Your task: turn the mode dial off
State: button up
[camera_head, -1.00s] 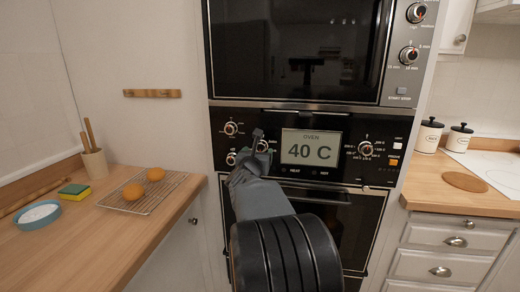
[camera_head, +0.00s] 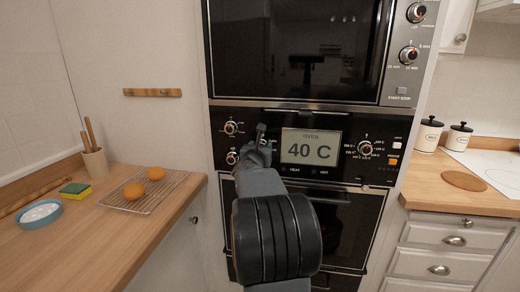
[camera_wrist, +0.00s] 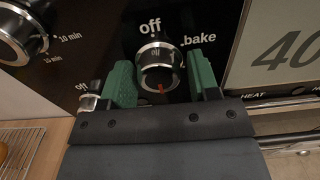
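The mode dial (camera_wrist: 158,68) is a round black knob with a silver rim on the oven's black control panel. In the wrist view "off" is printed above it and "bake" to its upper right. A red mark shows low on the knob's face. My gripper (camera_wrist: 160,80) is open, with one green finger on each side of the dial. The left finger is close to the knob; a small gap shows at the right finger. I cannot tell whether either touches. In the head view my gripper (camera_head: 262,132) hides the dial.
The oven display (camera_head: 311,147) reads 40 C, right of my gripper. Other knobs sit nearby: an upper-left knob (camera_head: 231,128), a lower-left knob (camera_head: 232,158) and a right knob (camera_head: 365,148). The oven door handle (camera_head: 318,196) runs below the panel.

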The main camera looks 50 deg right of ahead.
jog(key=c, duration=0.5)
jog(key=shift+a, duration=0.15)
jog(key=shift+c, duration=0.2)
jog(key=n+p, duration=0.2)
jog(key=n, duration=0.8)
jog(key=n+p, duration=0.1)
jog(key=n, duration=1)
jog(key=n+p, duration=0.2)
jog(key=n, duration=0.8)
jog(key=shift+r+p, duration=0.35)
jog(key=shift+f+n+p, duration=0.1)
jog(key=shift+n+p, duration=0.85)
jog(key=shift+n, duration=1.45)
